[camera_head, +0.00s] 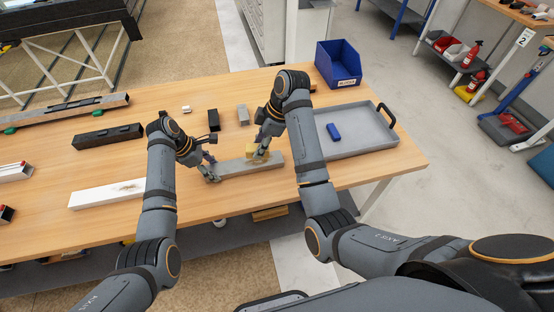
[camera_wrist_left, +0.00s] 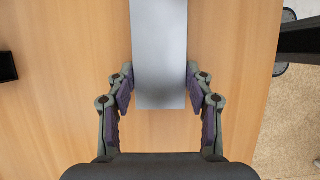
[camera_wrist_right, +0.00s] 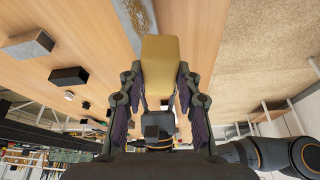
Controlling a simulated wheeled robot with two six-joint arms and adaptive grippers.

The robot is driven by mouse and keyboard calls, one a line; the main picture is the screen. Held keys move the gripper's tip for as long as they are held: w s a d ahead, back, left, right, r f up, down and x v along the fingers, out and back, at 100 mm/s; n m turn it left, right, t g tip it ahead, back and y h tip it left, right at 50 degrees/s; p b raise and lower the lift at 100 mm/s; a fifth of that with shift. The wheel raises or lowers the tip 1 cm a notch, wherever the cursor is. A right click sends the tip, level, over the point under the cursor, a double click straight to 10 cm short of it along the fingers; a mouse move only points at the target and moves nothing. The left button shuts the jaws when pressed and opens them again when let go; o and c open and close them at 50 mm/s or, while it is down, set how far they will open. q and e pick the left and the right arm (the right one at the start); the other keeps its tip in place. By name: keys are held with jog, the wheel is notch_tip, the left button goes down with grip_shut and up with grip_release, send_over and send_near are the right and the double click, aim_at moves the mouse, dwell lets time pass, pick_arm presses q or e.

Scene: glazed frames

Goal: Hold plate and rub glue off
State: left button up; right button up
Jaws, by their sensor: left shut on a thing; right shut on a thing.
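A grey metal plate (camera_head: 238,168) lies flat on the wooden table in front of me. My left gripper (camera_head: 210,172) is shut on the plate's left end; in the left wrist view its fingers (camera_wrist_left: 160,88) press both long sides of the plate (camera_wrist_left: 160,45). My right gripper (camera_head: 264,148) is shut on a yellow block (camera_head: 256,152), which sits at the plate's top face; whether it touches is hard to tell. In the right wrist view the fingers (camera_wrist_right: 160,90) hold the yellow block (camera_wrist_right: 159,65), and a speckled patch of the plate (camera_wrist_right: 136,18) shows beyond.
Black (camera_head: 213,120) and grey (camera_head: 243,115) blocks stand behind the grippers.

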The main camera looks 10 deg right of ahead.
pick_arm(q)
jog(key=shift+s+a+f, duration=0.1)
pick_arm(e)
jog(key=w+a+n+g, duration=0.1)
jog(key=w+a+n, duration=0.2)
jog(key=a, duration=0.2)
jog(key=shift+w+a+n, duration=0.15)
jog(key=shift+n, duration=0.15)
jog(key=shift+f, duration=0.15)
